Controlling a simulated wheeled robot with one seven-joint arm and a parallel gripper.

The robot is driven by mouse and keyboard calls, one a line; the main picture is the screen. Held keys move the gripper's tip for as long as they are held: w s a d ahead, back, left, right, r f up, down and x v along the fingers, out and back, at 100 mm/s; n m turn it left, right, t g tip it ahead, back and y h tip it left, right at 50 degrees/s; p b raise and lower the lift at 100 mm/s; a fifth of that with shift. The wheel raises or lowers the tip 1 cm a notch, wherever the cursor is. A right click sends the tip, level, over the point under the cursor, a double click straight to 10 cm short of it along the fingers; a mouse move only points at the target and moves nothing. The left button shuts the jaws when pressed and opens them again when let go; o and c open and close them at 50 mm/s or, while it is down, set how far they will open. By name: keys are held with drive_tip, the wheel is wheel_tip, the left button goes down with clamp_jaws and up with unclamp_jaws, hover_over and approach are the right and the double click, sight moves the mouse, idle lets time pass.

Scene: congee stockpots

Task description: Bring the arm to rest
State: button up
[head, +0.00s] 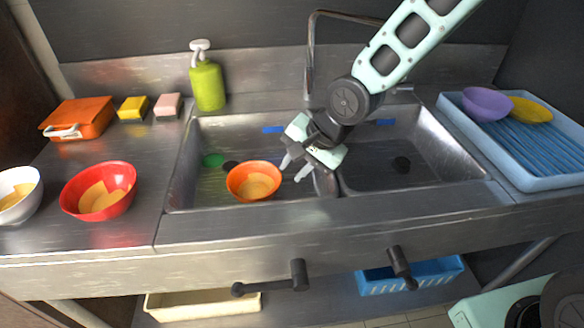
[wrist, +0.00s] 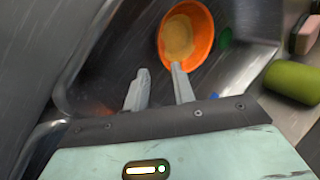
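My gripper (head: 292,170) is over the double sink, near the divider between the two basins. Its two fingers are apart with nothing between them; they also show apart and empty in the wrist view (wrist: 158,88). An orange bowl (head: 253,182) with yellowish contents sits in the left basin, just left of the fingertips. In the wrist view the orange bowl (wrist: 187,36) lies beyond the right-hand finger, whose tip overlaps its edge in the picture. I cannot tell whether they touch.
A red bowl (head: 99,190) and a white bowl (head: 18,194) stand on the left counter. A green soap bottle (head: 208,86) and the faucet (head: 310,60) stand behind the sink. A blue rack (head: 548,150) holds a purple bowl (head: 487,104) and a yellow dish (head: 531,110). The right basin is mostly clear.

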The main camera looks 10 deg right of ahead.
idle(0.3)
drive_tip(key=s+r+n+h, duration=0.1)
drive_tip(key=s+r+n, duration=0.1)
drive_tip(key=s, duration=0.2)
drive_tip(key=s+d+r+n+g+h+p, duration=0.1)
drive_tip(key=s+r+n, duration=0.1)
drive_tip(key=s+n, duration=0.1)
drive_tip(key=s+d+r+n+h, duration=0.1)
drive_tip(key=s+r+n, duration=0.1)
drive_tip(key=s, duration=0.3)
drive_tip(key=shift+s+d+r+n+g, duration=0.2)
drive_tip(key=shift+s+n+g, duration=0.15)
drive_tip(key=shift+n, duration=0.25)
drive_tip(key=s+d+r+n, duration=0.1)
drive_tip(key=s+r+n, duration=0.1)
drive_tip(key=s, duration=0.3)
drive_tip(key=s+d+r+n+g+h+p, duration=0.1)
drive_tip(key=s+d+n, duration=0.1)
drive_tip(key=s+n, duration=0.2)
drive_tip(key=shift+s+d+r, duration=0.15)
drive_tip(key=shift+s+r, duration=0.2)
drive_tip(key=shift+s, duration=0.65)
